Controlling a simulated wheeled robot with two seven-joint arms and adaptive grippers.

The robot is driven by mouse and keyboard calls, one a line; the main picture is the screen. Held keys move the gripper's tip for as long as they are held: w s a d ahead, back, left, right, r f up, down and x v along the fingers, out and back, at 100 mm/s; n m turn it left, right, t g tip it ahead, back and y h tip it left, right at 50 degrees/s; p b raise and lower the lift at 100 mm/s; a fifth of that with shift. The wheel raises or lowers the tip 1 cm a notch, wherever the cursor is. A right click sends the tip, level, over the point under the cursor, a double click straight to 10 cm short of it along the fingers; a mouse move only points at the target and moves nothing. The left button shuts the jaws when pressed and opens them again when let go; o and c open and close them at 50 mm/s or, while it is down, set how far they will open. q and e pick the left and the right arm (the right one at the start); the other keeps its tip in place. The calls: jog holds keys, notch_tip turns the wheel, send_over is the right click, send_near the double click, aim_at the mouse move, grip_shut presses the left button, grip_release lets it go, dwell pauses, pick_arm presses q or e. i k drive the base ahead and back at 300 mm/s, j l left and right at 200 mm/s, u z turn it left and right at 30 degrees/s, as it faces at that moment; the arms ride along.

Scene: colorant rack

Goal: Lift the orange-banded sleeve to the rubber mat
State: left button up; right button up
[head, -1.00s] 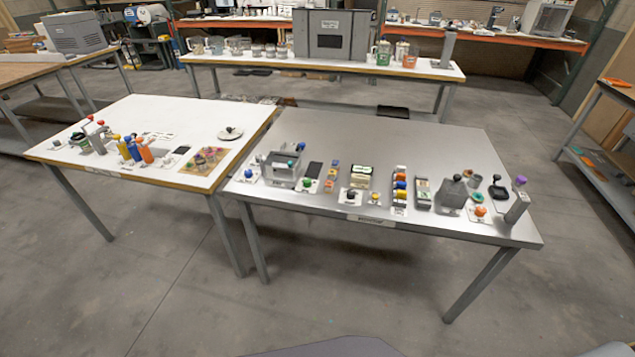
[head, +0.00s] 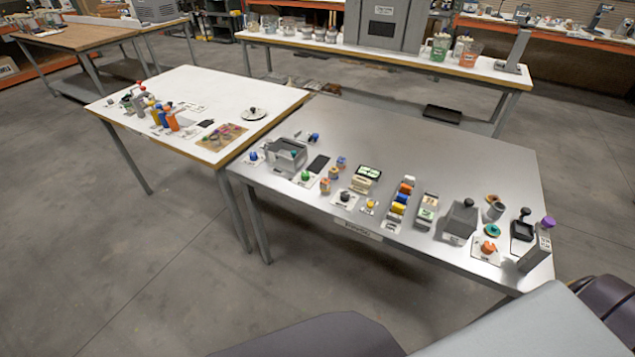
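Several coloured cylinders stand together on the white table; the one at their right end is orange (head: 172,121), with a blue one (head: 163,118) beside it. They are too small to tell which is the orange-banded sleeve. A small dark flat rectangle (head: 206,123) lies just right of them, and a larger dark flat rectangle (head: 318,164) lies on the grey metal table. I cannot tell which of these is the rubber mat. Neither of my grippers shows in the head view.
The white table (head: 270,92) and grey table (head: 440,140) stand close together. The grey table holds a grey open box (head: 286,154), a row of coloured blocks (head: 400,202) and a purple-capped grey post (head: 535,245). Open concrete floor (head: 90,240) lies in front.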

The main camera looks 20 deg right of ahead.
aim_at(323, 185)
jog(key=k+l+u, duration=0.1)
jog(key=l+u, duration=0.2)
jog(key=l, duration=0.15)
jog(key=k+l+u, duration=0.15)
jog(key=l+u, duration=0.15)
jog(key=k+l+u, duration=0.2)
jog(key=l+u, duration=0.15)
jog(key=k+l+u, duration=0.3)
jog(key=l, duration=0.15)
jog(key=i, duration=0.05)
